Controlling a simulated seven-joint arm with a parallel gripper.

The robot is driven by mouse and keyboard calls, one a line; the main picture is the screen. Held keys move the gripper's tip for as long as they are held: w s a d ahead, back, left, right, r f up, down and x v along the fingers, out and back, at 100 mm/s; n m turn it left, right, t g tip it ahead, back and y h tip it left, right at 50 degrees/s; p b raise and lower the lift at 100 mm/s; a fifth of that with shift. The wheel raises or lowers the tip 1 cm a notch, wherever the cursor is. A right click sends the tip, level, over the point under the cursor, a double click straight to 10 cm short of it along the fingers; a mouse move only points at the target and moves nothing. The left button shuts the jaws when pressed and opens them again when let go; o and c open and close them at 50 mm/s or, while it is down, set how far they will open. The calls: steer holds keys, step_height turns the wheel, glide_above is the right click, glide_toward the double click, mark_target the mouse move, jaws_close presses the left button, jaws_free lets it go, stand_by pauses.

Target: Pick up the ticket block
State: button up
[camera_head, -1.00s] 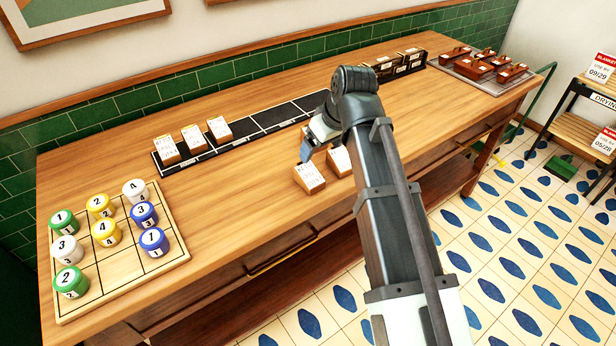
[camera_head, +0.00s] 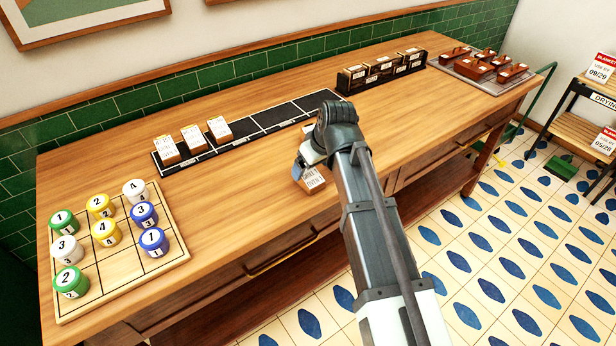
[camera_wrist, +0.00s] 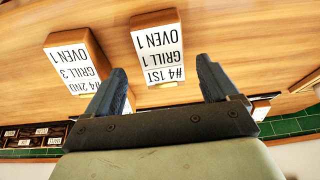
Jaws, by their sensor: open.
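A wooden ticket block (camera_wrist: 158,48) with a white label reading "#4 1ST GRILL 1 OVEN 1" lies on the counter; in the wrist view it appears between and slightly beyond my fingertips. A second ticket block (camera_wrist: 75,68), labelled "#4 2ND GRILL 3 OVEN 1", lies beside it to the left, outside the left finger. My gripper (camera_wrist: 162,68) is open and empty.
A black rail (camera_head: 280,115) runs along the counter (camera_head: 235,210), with several ticket blocks (camera_head: 192,137) at its left end. A board (camera_head: 90,300) of numbered round pots stands at left. A black rack (camera_head: 382,70) and a tray (camera_head: 455,68) of brown boxes stand at the back right.

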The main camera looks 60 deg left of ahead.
mark_target(308, 172)
steer(key=shift+x, duration=2.15)
steer(key=shift+s, duration=0.1)
steer(key=c, duration=1.1)
steer(key=shift+r, duration=0.15)
